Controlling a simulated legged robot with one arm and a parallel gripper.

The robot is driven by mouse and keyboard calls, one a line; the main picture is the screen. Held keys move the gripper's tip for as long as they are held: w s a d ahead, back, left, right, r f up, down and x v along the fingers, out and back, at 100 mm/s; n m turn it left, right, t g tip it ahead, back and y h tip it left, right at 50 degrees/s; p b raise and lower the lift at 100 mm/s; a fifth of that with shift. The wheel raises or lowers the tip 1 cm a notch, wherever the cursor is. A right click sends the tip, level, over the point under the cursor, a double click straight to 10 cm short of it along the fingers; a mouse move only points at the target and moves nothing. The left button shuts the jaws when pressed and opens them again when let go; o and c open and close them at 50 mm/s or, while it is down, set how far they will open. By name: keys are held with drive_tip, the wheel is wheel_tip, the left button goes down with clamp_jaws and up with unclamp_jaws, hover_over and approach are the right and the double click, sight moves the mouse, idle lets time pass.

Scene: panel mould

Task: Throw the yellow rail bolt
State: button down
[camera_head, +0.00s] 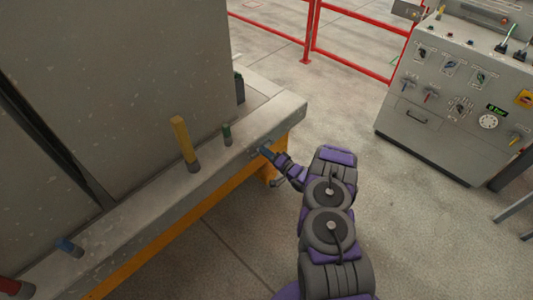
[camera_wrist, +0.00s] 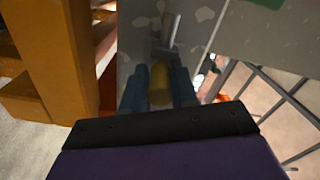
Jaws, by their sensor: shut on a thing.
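My gripper (camera_head: 266,151) is at the side face of the grey mould rail (camera_head: 140,205), close to its right end. In the wrist view, my gripper (camera_wrist: 159,90) has its two dark blue fingers on either side of a rounded yellow part (camera_wrist: 159,82), which looks like the knob of the yellow rail bolt. The fingers are shut on it. A grey metal rod or handle (camera_wrist: 170,32) shows just beyond the yellow part, against the grey rail. In the head view the bolt is hidden by my gripper.
A tall grey panel (camera_head: 130,80) rises behind. A control console (camera_head: 455,90) stands right, a red railing (camera_head: 355,60) behind. Floor between is clear.

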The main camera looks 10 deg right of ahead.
drive_tip(key=shift+f, duration=0.1)
drive_tip(key=w+d, duration=0.1)
drive_tip(key=d, duration=0.1)
drive_tip(key=w+d, duration=0.2)
drive_tip(key=shift+d, duration=0.25)
idle(0.4)
drive_tip(key=c, duration=1)
unclamp_jaws()
drive_tip(key=shift+w+d, duration=0.1)
drive_tip(key=shift+w, duration=0.1)
drive_tip(key=shift+s, duration=0.1)
drive_tip(key=p+v, duration=0.4)
drive_tip(key=v, duration=1.3)
drive_tip(key=shift+d, duration=0.15)
